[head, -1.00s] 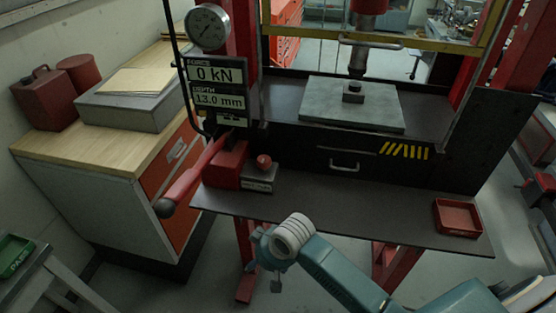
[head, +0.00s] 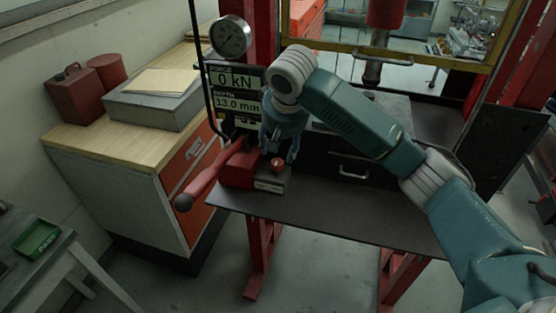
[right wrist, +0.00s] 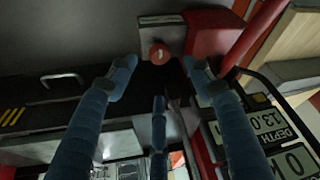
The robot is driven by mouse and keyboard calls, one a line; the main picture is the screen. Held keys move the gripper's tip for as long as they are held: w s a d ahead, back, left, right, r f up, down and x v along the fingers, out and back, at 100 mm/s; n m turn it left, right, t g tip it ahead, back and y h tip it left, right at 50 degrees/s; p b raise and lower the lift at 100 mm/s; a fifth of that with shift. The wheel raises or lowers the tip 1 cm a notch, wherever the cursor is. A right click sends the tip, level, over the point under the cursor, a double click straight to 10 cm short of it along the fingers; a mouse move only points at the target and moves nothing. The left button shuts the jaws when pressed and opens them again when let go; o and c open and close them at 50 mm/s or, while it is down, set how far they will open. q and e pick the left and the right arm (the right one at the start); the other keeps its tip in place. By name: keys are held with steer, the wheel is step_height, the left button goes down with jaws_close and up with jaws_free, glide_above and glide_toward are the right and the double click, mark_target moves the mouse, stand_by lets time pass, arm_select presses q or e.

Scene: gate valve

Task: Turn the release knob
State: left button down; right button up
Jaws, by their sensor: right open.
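The release knob (head: 277,163) is a small round red knob on a grey block beside the red pump body (head: 238,170). In the right wrist view the knob (right wrist: 160,53) shows face-on with a pale mark, near the top centre. My right gripper (head: 280,152) is above and around the knob in the head view, with its fingers pointing down. In the right wrist view the gripper (right wrist: 158,64) is open, with a fingertip on each side of the knob and visible gaps between. A third finger shows below the knob. My left gripper is not in view.
A red lever with a dark ball end (head: 183,203) sticks out left of the pump. The display panel (head: 237,92), reading 0 kN and 13.0 mm, and a gauge (head: 231,36) stand close behind the gripper. The dark shelf (head: 330,214) is clear in front.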

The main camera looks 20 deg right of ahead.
mark_target(277, 162)
steer(key=p+x, duration=0.2)
steer(key=x, duration=0.3)
steer(key=p+x, duration=0.1)
steer(key=x, duration=0.3)
steer(key=shift+w+d+f+p, duration=0.25)
steer(key=shift+w+f+p, duration=0.05)
steer(key=shift+w+p, duration=0.05)
steer(key=shift+w+f, duration=0.15)
steer(key=shift+f, duration=0.2)
steer(key=shift+r, duration=0.1)
steer(key=c, duration=1.1)
